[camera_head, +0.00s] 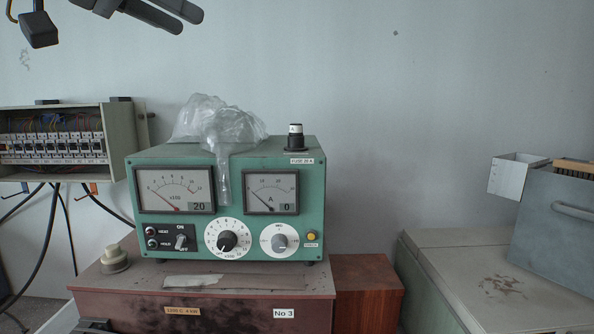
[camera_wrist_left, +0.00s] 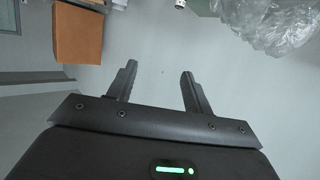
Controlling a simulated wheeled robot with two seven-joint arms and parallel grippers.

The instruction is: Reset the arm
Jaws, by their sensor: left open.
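My left gripper (camera_head: 191,21) is high at the top left in the head view, its two dark fingers apart and pointing right. It hangs in front of the pale wall, above the green meter box (camera_head: 227,200), touching nothing. In the left wrist view the gripper (camera_wrist_left: 159,69) is open, with nothing between its fingers. A clear crumpled plastic bag (camera_wrist_left: 262,18) shows beyond it at the top right of that view. My right gripper is in neither view.
The plastic bag (camera_head: 214,122) lies on the green box, which stands on a reddish-brown case (camera_head: 240,309). An open breaker panel (camera_head: 122,146) is at left. A grey-blue metal box (camera_head: 553,226) sits on a pale cabinet (camera_head: 432,256) at right. The air at upper right is free.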

